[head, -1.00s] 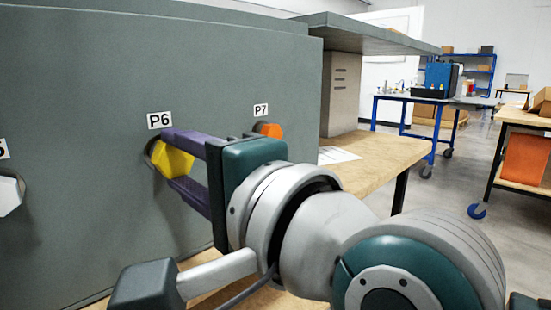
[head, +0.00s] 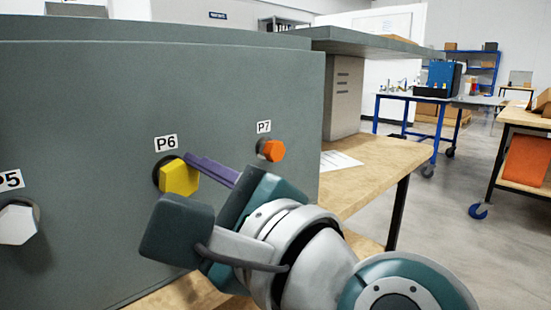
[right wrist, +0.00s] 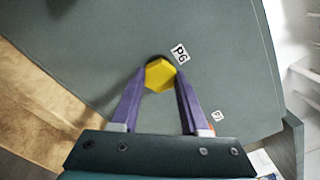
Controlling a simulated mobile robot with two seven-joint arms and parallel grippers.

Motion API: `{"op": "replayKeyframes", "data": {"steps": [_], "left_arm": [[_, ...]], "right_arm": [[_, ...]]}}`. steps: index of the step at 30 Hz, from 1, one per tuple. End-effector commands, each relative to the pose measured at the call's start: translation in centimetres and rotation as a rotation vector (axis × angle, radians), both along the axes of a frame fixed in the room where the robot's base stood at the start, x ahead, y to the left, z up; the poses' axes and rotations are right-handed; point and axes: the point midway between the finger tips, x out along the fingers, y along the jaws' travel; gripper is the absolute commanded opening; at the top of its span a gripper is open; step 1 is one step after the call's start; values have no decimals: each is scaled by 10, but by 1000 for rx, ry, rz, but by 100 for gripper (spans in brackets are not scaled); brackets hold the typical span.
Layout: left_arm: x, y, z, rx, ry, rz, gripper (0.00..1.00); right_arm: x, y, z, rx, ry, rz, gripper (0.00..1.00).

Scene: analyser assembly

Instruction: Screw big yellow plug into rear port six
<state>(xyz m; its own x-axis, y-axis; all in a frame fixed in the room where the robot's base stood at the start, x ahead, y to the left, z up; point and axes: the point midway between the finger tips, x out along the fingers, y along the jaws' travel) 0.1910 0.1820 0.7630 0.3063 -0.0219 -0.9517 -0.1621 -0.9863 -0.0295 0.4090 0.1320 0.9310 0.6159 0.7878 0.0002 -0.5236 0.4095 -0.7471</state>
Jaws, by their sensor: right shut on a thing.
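The big yellow plug (head: 179,179) has a hexagonal head and sits at the port under the P6 label (head: 166,143) on the grey analyser panel (head: 100,110). A dark rim of the port shows around its left side. My right gripper (head: 187,176) is shut on the plug, with its purple fingers on two sides of the head. The right wrist view shows the yellow head (right wrist: 160,76) between the two fingertips, close to the panel. How deep the plug sits is hidden. My left gripper is not in view.
An orange plug (head: 272,150) sits under the P7 label to the right. A white plug (head: 17,224) sits under P5 at the left. A wooden table (head: 370,165) with a paper sheet (head: 338,160) extends to the right of the panel.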

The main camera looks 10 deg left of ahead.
Motion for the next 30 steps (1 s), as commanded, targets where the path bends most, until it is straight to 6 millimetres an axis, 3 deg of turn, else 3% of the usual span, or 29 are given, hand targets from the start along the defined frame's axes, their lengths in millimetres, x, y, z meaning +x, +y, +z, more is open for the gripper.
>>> {"op": "replayKeyframes", "data": {"steps": [1, 9, 20, 21, 26, 30], "left_arm": [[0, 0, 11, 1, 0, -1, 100], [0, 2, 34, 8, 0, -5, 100], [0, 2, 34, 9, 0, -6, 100], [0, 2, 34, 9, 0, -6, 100], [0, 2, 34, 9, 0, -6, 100], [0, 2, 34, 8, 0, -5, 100]], "right_arm": [[0, 0, 5, 81, 104, -2, 0], [1, 0, 4, 420, 538, -1, 0], [1, 0, 0, 479, 613, 0, 0], [1, 0, 0, 478, 613, 1, 49], [1, 0, 0, 477, 611, 1, 67], [1, 0, 0, 476, 610, 1, 67]]}}
